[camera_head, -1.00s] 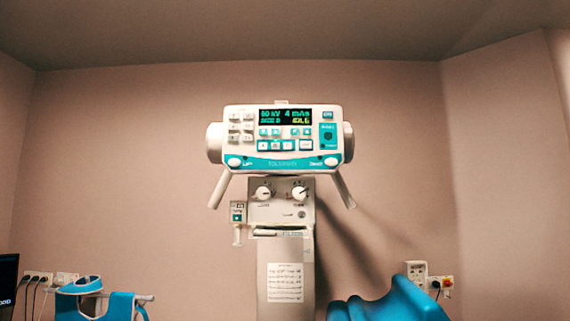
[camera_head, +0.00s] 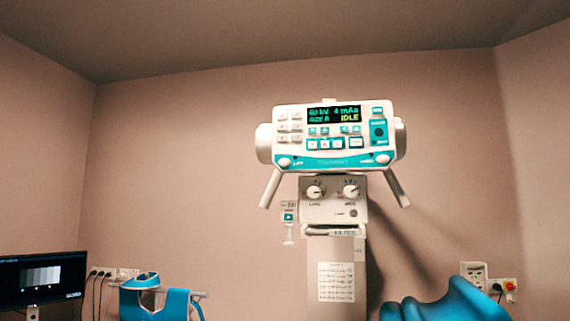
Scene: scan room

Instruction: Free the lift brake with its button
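The white and teal control head (camera_head: 333,138) of the x-ray unit is in the middle right of the view, on top of a pale column (camera_head: 336,270). Its display (camera_head: 334,114) reads 60 kV, 4 mAs and IDLE. On its lower teal strip a round white button (camera_head: 284,162) sits at the left, beside a small label that looks like LIFT. A second round white button (camera_head: 383,159) sits at the right end; its label is too small to read. Neither of my grippers is in view.
Two knobs (camera_head: 314,192) are on a box below the head. Slanted handles (camera_head: 271,188) stick out on both sides. A monitor (camera_head: 42,281) and a blue apron (camera_head: 176,304) on a rail are at lower left. A blue curved thing (camera_head: 446,302) is at lower right.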

